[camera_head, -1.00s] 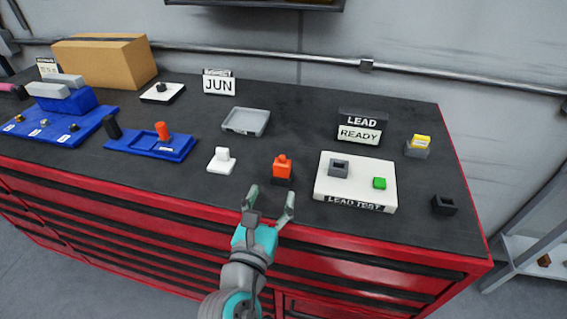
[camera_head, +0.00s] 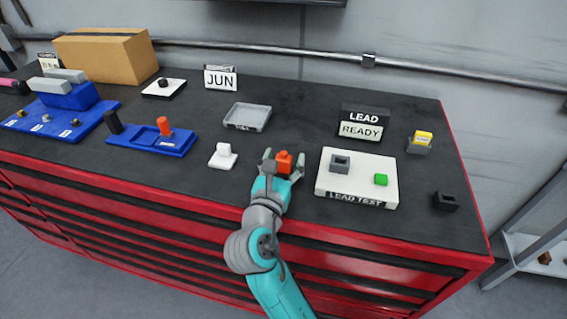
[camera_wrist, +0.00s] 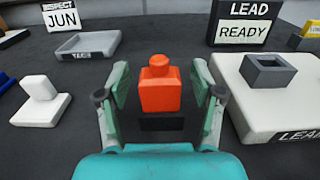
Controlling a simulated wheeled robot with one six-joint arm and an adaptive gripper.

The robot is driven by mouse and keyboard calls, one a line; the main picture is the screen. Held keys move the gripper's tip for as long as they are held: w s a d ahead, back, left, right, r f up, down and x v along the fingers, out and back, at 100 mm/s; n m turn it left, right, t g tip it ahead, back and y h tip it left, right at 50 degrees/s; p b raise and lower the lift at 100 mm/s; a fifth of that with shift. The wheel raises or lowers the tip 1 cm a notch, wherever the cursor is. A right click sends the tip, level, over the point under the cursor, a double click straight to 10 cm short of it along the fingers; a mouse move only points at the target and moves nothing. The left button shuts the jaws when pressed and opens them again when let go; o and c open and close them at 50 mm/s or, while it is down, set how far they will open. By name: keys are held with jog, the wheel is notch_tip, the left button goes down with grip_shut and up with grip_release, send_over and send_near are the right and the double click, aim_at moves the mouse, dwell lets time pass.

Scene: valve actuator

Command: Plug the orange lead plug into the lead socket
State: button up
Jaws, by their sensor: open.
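The orange lead plug (camera_head: 284,162) stands upright on the bench in a dark holder. In the wrist view the plug (camera_wrist: 160,88) is centred between the two fingers of my gripper (camera_wrist: 161,95). My gripper (camera_head: 284,165) is open, with one finger on each side of the plug and dark gaps between fingers and plug. The lead socket (camera_head: 340,163) is a grey square block with an opening, on the white lead test board (camera_head: 357,192) to the right. The socket also shows in the wrist view (camera_wrist: 267,74), and its opening looks empty.
A green button (camera_head: 381,180) sits on the board, and a LEAD READY sign (camera_head: 363,123) stands behind it. A white block on a base (camera_head: 223,157) is left of my gripper. A grey tray (camera_head: 247,117) lies behind it. A black block (camera_head: 445,202) stands at the right.

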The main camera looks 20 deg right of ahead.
grip_shut()
